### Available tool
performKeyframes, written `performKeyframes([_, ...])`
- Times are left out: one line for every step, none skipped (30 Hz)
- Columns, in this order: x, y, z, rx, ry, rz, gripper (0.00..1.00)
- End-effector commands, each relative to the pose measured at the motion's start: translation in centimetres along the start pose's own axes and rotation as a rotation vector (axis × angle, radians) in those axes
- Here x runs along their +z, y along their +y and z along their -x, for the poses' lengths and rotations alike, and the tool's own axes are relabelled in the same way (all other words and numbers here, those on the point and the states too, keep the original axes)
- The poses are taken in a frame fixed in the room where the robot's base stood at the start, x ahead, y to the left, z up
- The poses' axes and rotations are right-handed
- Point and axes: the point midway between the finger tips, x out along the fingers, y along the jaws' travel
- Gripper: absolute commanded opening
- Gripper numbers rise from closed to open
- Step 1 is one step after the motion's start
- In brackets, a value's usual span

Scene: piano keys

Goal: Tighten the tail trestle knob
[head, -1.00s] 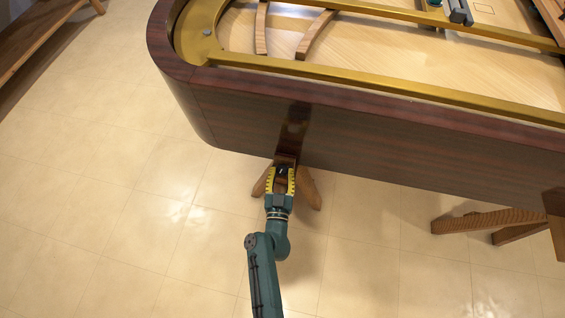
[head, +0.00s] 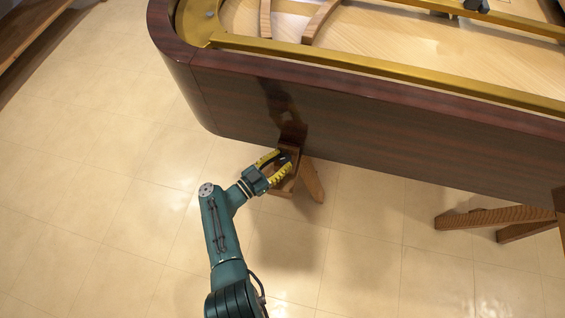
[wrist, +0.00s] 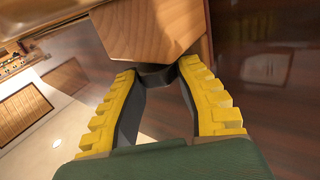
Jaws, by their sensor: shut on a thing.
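The wooden tail trestle (head: 313,180) stands on the floor under the near side of the piano case. Its pale wooden block (wrist: 150,30) fills the top middle of the wrist view. My gripper (head: 281,164) reaches the trestle from the lower left. In the wrist view my gripper (wrist: 160,76) has its yellow-toothed fingers either side of a small dark knob (wrist: 157,74) beside the wooden block.
The dark glossy piano case (head: 370,125) lies directly above and behind the trestle. Another wooden trestle (head: 490,218) stands at the right. The tiled floor (head: 110,190) at the left is clear.

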Motion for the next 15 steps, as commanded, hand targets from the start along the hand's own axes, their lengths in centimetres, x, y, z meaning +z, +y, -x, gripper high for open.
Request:
performKeyframes([0.35,0.0,-0.01,0.016,0.0,0.001,0.0])
performKeyframes([0.33,0.01,-0.02,0.024,0.0,0.001,0.0])
performKeyframes([0.3,0.02,-0.02,0.033,-0.001,0.002,0.0])
performKeyframes([0.26,0.02,-0.02,0.039,-0.001,0.002,0.0])
performKeyframes([0.22,0.03,-0.03,0.045,-0.001,0.002,0.0])
performKeyframes([0.18,0.04,-0.03,0.05,-0.001,0.002,0.0])
performKeyframes([0.16,0.05,-0.03,0.053,-0.001,0.002,0.0])
performKeyframes([0.15,0.06,-0.03,0.055,-0.001,0.002,0.0])
performKeyframes([0.14,0.07,-0.03,0.058,-0.001,0.003,0.0])
performKeyframes([0.12,0.08,-0.03,0.059,-0.001,0.003,0.0])
performKeyframes([0.11,0.09,-0.03,0.059,-0.001,0.003,0.0])
performKeyframes([0.1,0.09,-0.03,0.06,-0.001,0.003,0.0])
performKeyframes([0.09,0.1,-0.03,0.06,-0.001,0.003,0.0])
performKeyframes([0.09,0.1,-0.03,0.06,-0.001,0.003,0.0])
performKeyframes([0.08,0.11,-0.04,0.06,-0.001,0.003,0.0])
